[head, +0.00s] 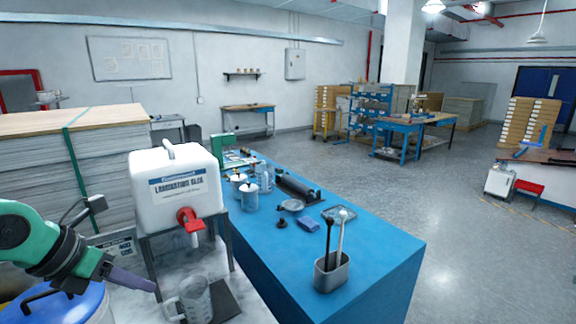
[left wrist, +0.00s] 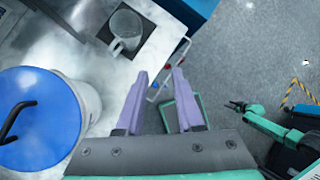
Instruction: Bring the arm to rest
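My left gripper (head: 140,283) comes in from the left edge in the head view, its purple fingers beside the clear measuring jug (head: 197,300). In the left wrist view its two fingers (left wrist: 161,72) stand apart with nothing between them, so it is open and empty. The jug (left wrist: 124,32) is beyond the fingertips there, upright on a dark square plate and apart from them. A green arm with a small dark gripper (left wrist: 236,106), seemingly my right one, shows at the right of the left wrist view; its fingers are too small to judge.
A white laminating container (head: 176,192) with a red tap stands on a frame above the jug. A blue-lidded drum (left wrist: 38,115) is close to my left gripper. The blue table (head: 375,262) holds a cup with tools (head: 331,274), pots and a roller. Open floor lies right.

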